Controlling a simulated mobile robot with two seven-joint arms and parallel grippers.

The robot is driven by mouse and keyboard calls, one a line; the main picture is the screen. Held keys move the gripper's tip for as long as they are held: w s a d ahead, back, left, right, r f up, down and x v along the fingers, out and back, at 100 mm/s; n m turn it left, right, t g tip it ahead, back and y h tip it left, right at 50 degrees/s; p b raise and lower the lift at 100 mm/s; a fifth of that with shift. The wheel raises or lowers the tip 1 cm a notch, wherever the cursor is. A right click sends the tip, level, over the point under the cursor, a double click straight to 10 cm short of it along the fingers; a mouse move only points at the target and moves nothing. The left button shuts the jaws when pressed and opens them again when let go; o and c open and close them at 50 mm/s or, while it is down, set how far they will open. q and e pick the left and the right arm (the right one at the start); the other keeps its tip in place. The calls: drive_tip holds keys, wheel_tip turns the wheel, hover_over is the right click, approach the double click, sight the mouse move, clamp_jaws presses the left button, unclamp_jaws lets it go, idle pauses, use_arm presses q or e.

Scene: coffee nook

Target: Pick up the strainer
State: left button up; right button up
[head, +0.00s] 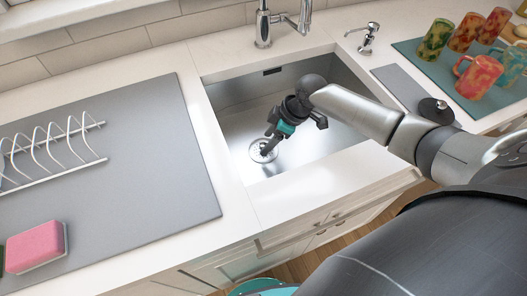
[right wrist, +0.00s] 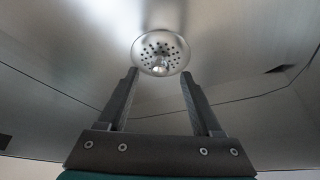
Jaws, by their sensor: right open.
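The strainer (head: 262,151) is a small round metal disc with holes and a central knob, at the bottom of the sink (head: 232,95). My right gripper (head: 268,146) reaches down into the sink just above it and partly covers it in the head view. In the right wrist view, the strainer (right wrist: 160,53) shows ahead of the fingertips, centred between the two open fingers (right wrist: 159,78). Nothing is held between the fingers. My left gripper is not in view.
A grey mat with a dish rack (head: 55,150) and a pink sponge (head: 36,246) lies left of the sink. The faucet (head: 263,25) and soap dispenser (head: 369,38) stand behind it. A dark stopper (head: 436,110) and several mugs (head: 478,76) are at right.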

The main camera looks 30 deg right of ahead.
drive_tip(key=shift+x, duration=1.05)
clamp_jaws()
